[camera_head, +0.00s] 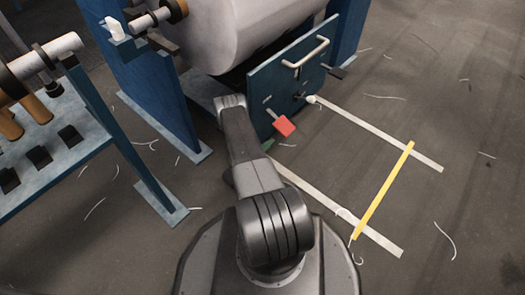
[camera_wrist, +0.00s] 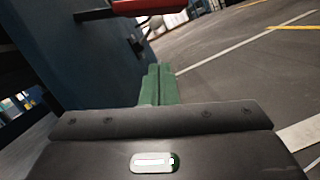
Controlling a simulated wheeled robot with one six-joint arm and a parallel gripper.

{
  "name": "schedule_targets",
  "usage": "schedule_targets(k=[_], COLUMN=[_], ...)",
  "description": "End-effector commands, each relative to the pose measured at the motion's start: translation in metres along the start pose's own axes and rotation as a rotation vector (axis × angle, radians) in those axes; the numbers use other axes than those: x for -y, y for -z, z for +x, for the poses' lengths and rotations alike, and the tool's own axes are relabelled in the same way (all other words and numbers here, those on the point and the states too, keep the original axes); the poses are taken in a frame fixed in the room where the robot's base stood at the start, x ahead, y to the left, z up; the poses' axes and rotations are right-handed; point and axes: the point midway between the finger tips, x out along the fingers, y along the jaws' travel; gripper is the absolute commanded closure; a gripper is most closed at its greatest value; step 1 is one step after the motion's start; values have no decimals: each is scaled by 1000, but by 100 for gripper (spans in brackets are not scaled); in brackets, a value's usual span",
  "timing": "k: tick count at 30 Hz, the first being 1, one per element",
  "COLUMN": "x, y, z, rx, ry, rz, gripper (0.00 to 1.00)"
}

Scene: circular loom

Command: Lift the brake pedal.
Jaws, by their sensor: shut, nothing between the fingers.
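A red pedal (camera_head: 284,125), which looks like the brake pedal, sticks out on a short lever low on the blue front panel (camera_head: 290,85) of the loom. In the wrist view the red pedal (camera_wrist: 140,6) crosses the top edge and is partly cut off. My gripper (camera_head: 269,144) reaches the floor area just below and left of the pedal, mostly hidden behind my arm. Its green fingers (camera_wrist: 157,75) are pressed together with nothing between them. They appear below the pedal with a gap; no contact shows.
A black pedal (camera_head: 335,72) sits at the panel's right side, and a white-tipped lever (camera_head: 311,99) between them. A metal handle (camera_head: 306,53) is above. White floor lines and a yellow line (camera_head: 383,190) mark open floor right. A blue rack (camera_head: 50,150) stands left.

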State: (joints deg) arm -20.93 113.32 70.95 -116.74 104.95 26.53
Motion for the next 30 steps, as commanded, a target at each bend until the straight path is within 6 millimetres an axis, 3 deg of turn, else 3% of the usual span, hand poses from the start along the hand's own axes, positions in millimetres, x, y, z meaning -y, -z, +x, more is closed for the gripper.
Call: schedule_targets(k=[6,16,30], x=[2,0,0], y=[2,-34,-39], z=[40,45,46], rx=[2,0,0], ry=[4,0,0], rz=[1,0,0], gripper=[100,100,100])
